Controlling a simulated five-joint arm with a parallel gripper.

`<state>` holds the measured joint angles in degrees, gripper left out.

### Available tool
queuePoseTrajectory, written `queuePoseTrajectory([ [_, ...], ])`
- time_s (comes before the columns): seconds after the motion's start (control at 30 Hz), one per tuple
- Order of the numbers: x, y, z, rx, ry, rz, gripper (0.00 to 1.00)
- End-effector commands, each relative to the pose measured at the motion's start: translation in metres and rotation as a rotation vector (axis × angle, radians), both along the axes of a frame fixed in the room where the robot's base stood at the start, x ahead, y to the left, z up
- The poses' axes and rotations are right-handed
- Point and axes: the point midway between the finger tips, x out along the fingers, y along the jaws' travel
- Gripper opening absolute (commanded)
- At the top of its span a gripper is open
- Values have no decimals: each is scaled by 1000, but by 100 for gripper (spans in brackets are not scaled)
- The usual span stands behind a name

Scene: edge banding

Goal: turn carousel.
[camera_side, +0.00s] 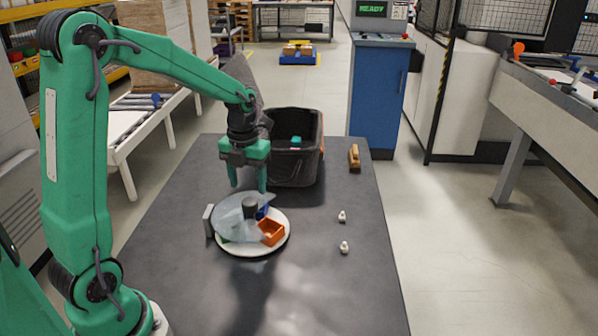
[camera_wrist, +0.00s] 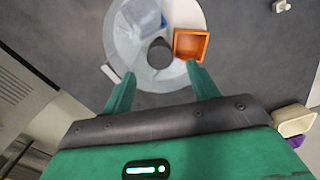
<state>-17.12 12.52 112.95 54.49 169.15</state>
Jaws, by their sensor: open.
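The carousel is a round white plate (camera_side: 255,250) on the dark table, partly covered by a translucent grey cover (camera_side: 232,214). A dark round knob (camera_side: 250,207) stands at its middle and also shows in the wrist view (camera_wrist: 159,53). A square orange tray (camera_side: 271,232) sits in the uncovered part. A blue piece (camera_side: 262,212) is partly hidden by the cover. My gripper (camera_side: 248,187) is open and empty, pointing down above the far side of the carousel. In the wrist view its fingers (camera_wrist: 163,76) are spread over the plate's near edge, apart from the knob.
A small light-grey upright block (camera_side: 208,220) stands close at the plate's left edge. A black bin (camera_side: 297,165) stands behind the carousel. A wooden brush (camera_side: 354,156) and two small white pieces (camera_side: 342,216) (camera_side: 344,248) lie to the right. The front of the table is clear.

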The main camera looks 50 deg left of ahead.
Motion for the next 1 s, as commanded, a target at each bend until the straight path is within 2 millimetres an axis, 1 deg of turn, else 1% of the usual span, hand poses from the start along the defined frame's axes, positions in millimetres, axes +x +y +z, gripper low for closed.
queuePoseTrajectory([
  [0.03, 0, 0, 6, 1, -2, 0, 59],
  [0.1, 1, 0, 13, 1, -2, 0, 59],
  [0.2, 0, 0, 18, 0, -1, 0, 59],
  [0.67, 0, 0, 21, 0, 1, 8, 59],
  [0.87, 0, 0, 21, 0, 0, 97, 59],
  [1.0, 0, 0, 20, 0, -2, 237, 59],
])
